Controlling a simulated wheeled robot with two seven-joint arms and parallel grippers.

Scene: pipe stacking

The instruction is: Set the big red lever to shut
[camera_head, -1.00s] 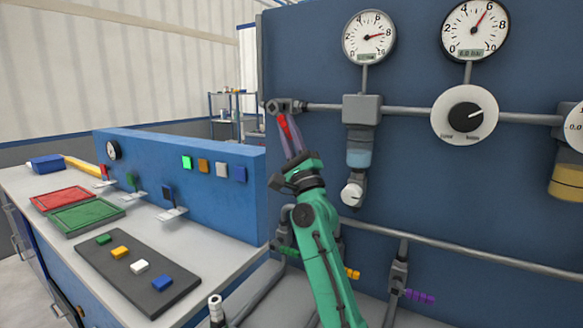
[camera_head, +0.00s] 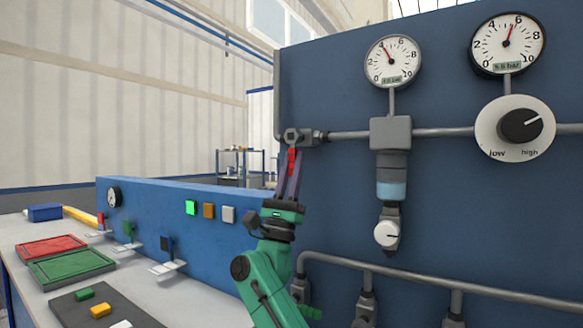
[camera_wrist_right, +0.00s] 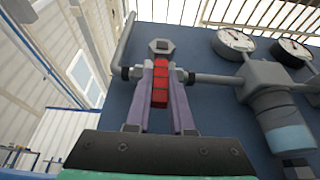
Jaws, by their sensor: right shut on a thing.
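The big red lever (camera_head: 292,160) hangs down from a grey valve (camera_head: 296,137) on the pipe at the upper left of the blue panel. In the right wrist view the red lever (camera_wrist_right: 160,84) stands between the two fingers, below the valve's hex nut (camera_wrist_right: 160,46). My right gripper (camera_head: 290,170) reaches up from below and is shut on the lever. In the right wrist view the fingers of my right gripper (camera_wrist_right: 160,90) flank it on both sides. My left gripper is not in view.
Two gauges (camera_head: 393,62) (camera_head: 508,44), a low-high knob (camera_head: 520,125) and a filter unit (camera_head: 391,170) are on the panel to the right. A lower pipe (camera_head: 430,277) runs beneath. A bench with red (camera_head: 50,248) and green trays (camera_head: 72,268) is at left.

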